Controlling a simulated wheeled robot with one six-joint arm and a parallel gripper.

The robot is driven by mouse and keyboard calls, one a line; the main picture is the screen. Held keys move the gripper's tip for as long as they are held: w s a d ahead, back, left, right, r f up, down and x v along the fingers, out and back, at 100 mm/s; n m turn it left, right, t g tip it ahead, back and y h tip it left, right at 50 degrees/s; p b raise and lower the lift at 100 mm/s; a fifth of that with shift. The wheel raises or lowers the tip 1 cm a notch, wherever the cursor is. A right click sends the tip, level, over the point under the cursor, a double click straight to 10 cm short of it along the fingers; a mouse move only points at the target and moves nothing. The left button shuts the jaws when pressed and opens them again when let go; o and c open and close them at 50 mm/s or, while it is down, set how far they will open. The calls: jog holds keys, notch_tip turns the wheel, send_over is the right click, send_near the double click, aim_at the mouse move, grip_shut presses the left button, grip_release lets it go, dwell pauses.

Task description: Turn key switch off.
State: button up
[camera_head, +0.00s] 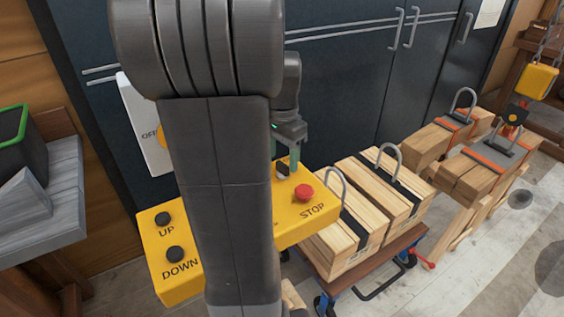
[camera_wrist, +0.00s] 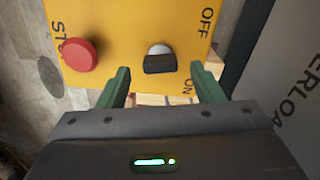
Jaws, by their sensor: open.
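The yellow control box (camera_head: 165,280) has black UP and DOWN buttons and a red STOP button (camera_head: 303,193). The key switch (camera_wrist: 160,58) shows in the wrist view as a silver dome with a black key grip. Its OFF label is at the upper right and its ON label at the lower right, nearer the black grip. The key (camera_head: 282,169) also shows small and dark in the head view. My gripper (camera_wrist: 160,88) is open, its green fingertips on either side just short of the key in the picture. Whether they touch it is unclear.
The red STOP button stands close to the left finger in the wrist view. A white panel (camera_head: 143,128) is behind the box. Timber blocks with metal loops (camera_head: 345,240) sit on a cart to the right. My arm hides the middle of the box.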

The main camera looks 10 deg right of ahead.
aim_at(283, 170)
jog(key=shift+f, duration=1.4)
jog(key=c, duration=1)
jog(key=shift+r+n+p, duration=0.1)
jog(key=shift+n+p, duration=0.45)
jog(key=shift+n, duration=1.45)
jog(key=o, duration=1)
